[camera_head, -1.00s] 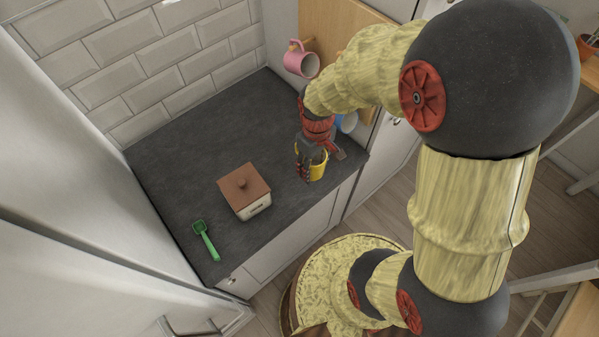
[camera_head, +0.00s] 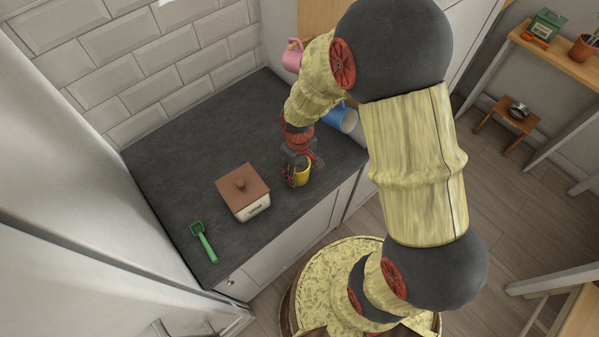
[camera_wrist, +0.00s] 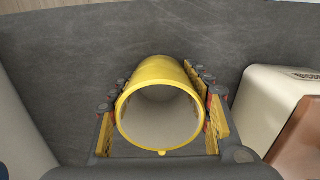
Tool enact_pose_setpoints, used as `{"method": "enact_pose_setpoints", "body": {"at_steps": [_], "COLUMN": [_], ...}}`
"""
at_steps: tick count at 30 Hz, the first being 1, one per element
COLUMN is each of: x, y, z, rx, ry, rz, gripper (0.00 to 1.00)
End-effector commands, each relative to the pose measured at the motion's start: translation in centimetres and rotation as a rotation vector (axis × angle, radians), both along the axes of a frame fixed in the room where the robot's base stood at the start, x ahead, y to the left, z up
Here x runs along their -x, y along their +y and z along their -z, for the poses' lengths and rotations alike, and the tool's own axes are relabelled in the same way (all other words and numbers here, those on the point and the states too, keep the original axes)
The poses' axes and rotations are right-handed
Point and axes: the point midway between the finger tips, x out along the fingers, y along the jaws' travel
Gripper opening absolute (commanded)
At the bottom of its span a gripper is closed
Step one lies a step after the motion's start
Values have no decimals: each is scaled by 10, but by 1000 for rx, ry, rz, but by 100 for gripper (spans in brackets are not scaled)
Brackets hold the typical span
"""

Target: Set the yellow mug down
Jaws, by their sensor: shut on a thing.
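The yellow mug (camera_head: 303,176) is at my gripper (camera_head: 296,172), over the right part of the slate worktop (camera_head: 190,140). In the wrist view the mug (camera_wrist: 160,72) sits between the two fingers of my gripper (camera_wrist: 161,112), which are shut on its sides. Its open rim faces the wrist camera and its inside looks empty. I cannot tell whether its base touches the worktop.
A cream box with a brown lid (camera_head: 243,188) stands left of the mug. A green scoop (camera_head: 204,241) lies farther left. A pink mug (camera_head: 292,56) hangs at the back, and a blue mug (camera_head: 338,117) is partly behind my arm. Worktop behind the box is clear.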

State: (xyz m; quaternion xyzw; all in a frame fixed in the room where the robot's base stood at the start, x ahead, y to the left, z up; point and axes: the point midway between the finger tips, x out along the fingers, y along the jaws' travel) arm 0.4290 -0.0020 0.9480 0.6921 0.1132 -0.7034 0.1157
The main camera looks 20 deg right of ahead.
Motion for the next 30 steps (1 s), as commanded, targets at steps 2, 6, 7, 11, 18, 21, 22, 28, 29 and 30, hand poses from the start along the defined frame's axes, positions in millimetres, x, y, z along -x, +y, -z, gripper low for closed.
{"method": "enact_pose_setpoints", "body": {"at_steps": [2, 6, 7, 11, 18, 21, 22, 28, 29, 30], "x": [0, 0, 0, 0, 0, 0, 0, 0, -1, -1], "y": [0, 0, 0, 0, 0, 0, 0, 0, 0, 0], "z": [1, 3, 2, 2, 2, 2, 2, -11, -16, -23], "rx": [0, 0, 0, 0, 0, 0, 0, 0, 0, 0], "ry": [0, 1, 1, 1, 1, 1, 1, -1, -1, -3], "rz": [0, 0, 0, 0, 0, 0, 0, 0, 0, 0], "gripper": [14, 51, 53, 60, 67, 67, 67, 67, 67, 67]}}
